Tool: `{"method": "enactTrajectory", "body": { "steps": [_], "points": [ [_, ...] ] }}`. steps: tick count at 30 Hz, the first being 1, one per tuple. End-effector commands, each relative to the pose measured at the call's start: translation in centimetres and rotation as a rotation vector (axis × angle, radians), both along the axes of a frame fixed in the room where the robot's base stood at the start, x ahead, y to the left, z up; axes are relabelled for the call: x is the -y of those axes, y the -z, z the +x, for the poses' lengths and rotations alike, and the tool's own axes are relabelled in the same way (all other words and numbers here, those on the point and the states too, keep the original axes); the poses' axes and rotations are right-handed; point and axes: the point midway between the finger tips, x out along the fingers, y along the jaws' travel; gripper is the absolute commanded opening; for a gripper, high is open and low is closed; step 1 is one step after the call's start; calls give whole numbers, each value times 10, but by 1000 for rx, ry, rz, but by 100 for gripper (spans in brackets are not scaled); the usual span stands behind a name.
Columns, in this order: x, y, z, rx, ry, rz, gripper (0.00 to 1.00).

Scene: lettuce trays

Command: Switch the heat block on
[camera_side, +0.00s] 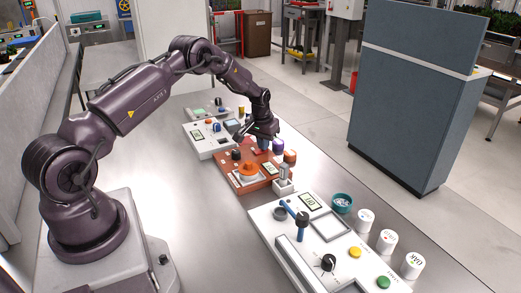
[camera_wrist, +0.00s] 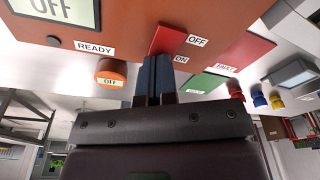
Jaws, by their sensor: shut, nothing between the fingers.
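The heat block seems to be the orange-red unit in the middle of the bench in the side view (camera_side: 257,184); its orange face (camera_wrist: 130,18) fills the top of the wrist view. On that face are a display (camera_wrist: 60,10) reading OFF, a READY label (camera_wrist: 94,47) and a red rocker switch (camera_wrist: 170,38) with OFF and ON labels beside it. My gripper (camera_wrist: 157,60) is shut and empty, its dark blue fingertips at the rocker's ON end. I cannot tell whether they touch it. In the side view my gripper (camera_side: 264,146) is low over the unit's far side.
A white panel (camera_side: 290,240) with a blue lever, knob and buttons stands in front, with several white jars to its right. Another white unit (camera_side: 200,145) stands behind. Purple (camera_side: 278,146) and orange (camera_side: 290,156) capped items stand close to the gripper. The bench's left part is clear.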

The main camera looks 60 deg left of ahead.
Motion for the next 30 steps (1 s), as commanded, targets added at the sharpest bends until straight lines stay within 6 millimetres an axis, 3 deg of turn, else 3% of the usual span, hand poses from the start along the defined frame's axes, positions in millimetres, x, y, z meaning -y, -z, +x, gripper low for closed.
{"method": "enactTrajectory", "body": {
  "steps": [8, 30],
  "points": [
    [0, -3, 0, 1, 0, 0, 0],
    [0, -63, 0, 1, 0, 0, 0]
  ]
}}
